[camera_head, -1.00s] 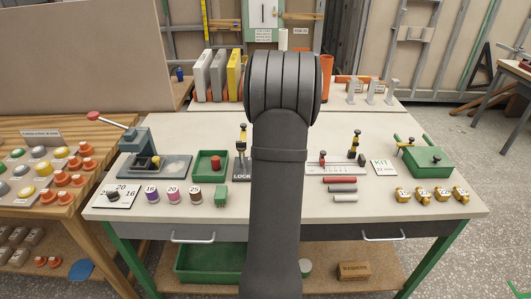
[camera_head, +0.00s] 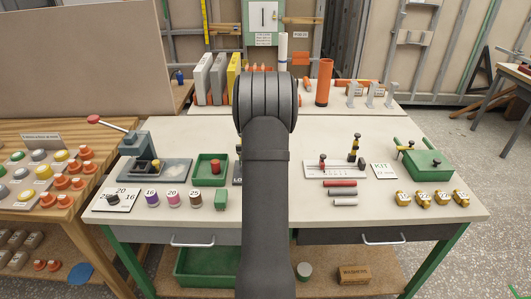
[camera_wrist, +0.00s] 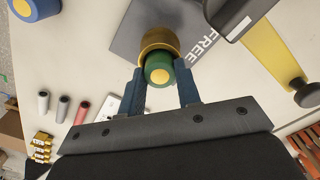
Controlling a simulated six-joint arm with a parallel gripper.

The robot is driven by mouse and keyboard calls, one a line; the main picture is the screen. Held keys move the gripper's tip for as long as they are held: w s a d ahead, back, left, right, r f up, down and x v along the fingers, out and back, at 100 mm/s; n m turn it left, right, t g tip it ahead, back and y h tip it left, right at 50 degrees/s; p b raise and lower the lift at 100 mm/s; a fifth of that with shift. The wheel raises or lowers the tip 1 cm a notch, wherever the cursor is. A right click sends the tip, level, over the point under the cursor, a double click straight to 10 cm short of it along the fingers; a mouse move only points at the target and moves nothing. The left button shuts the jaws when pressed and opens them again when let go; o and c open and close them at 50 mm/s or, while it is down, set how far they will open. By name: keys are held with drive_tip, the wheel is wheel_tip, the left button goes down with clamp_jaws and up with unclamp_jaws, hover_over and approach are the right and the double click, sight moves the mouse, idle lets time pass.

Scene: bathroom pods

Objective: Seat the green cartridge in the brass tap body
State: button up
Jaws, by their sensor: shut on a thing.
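In the wrist view, the green cartridge (camera_wrist: 157,66) with a yellow centre sits between my gripper's (camera_wrist: 162,80) two blue fingers, which are shut on it. The brass tap body (camera_wrist: 160,40), a round brass piece, is directly beyond the cartridge and overlaps it in the picture. I cannot tell how far the cartridge is inside the brass. The brass stands on a grey plate (camera_wrist: 132,38) marked "FREE". In the head view my arm hides the gripper, cartridge and brass body.
A yellow lever (camera_wrist: 275,62) and a dark block (camera_wrist: 228,12) are close by in the wrist view. In the head view, a grey press (camera_head: 150,165), a green tray (camera_head: 197,178) and a measuring fixture (camera_head: 335,170) stand on the bench. The front middle is partly hidden by my arm.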

drive_tip(key=shift+f, duration=0.1)
drive_tip(key=shift+f, duration=0.1)
drive_tip(key=o, duration=1)
drive_tip(key=shift+c, duration=0.2)
wheel_tip(320, 180, up, 12)
drive_tip(key=shift+r, duration=0.2)
